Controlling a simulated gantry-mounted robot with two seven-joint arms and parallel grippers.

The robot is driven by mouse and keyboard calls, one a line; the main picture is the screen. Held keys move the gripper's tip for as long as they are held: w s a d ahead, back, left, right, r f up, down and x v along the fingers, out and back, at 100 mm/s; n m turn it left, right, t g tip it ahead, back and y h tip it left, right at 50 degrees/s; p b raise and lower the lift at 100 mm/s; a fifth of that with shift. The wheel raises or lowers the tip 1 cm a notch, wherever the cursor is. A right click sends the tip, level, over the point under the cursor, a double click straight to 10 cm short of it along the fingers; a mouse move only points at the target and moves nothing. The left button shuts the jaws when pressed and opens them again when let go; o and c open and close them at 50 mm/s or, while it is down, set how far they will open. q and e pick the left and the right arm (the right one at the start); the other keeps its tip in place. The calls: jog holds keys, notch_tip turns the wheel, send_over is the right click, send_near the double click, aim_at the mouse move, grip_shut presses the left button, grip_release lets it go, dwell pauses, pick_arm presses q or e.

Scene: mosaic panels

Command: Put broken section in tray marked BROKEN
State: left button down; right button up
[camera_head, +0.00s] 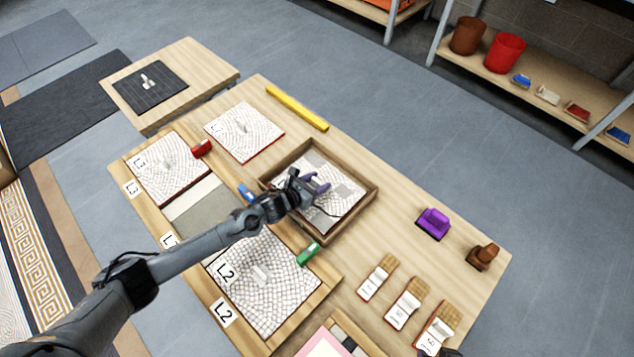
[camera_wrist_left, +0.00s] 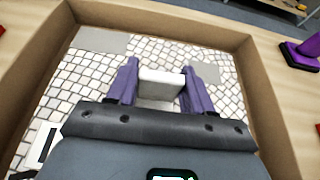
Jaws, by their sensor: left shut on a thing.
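A mosaic panel (camera_head: 340,205) of pale tiles with plain grey patches lies inside the walls of a wooden tray (camera_head: 370,192). It also shows in the left wrist view (camera_wrist_left: 75,85), where grey patches break the tile pattern. My left gripper (camera_head: 316,187) is over the panel, its purple fingers shut on the panel's white block handle (camera_wrist_left: 160,84). The arm hides part of the panel. I cannot tell whether the panel touches the tray floor. I can read no BROKEN mark on the tray.
An L3 panel (camera_head: 160,160) and an L2 panel (camera_head: 275,300) sit in the left rack, with a bare grey slot (camera_head: 195,207) between them. Another panel (camera_head: 230,145) lies behind. A yellow bar (camera_head: 297,108), a purple object (camera_head: 433,222) and a brown object (camera_head: 483,256) are around the tray.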

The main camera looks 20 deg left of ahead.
pick_arm(q)
jog(key=shift+c, duration=2.2)
grip_release()
jog(key=shift+f, duration=0.15)
jog(key=shift+r, duration=0.25)
jog(key=shift+s+a+r+p, duration=0.15)
jog(key=shift+s+p, duration=0.15)
jog(key=shift+p, duration=0.05)
jog(key=p+v, duration=0.4)
jog(key=v, duration=0.5)
jog(key=shift+s+a+r, duration=0.15)
jog(key=shift+s, duration=0.1)
jog(key=shift+v, duration=0.85)
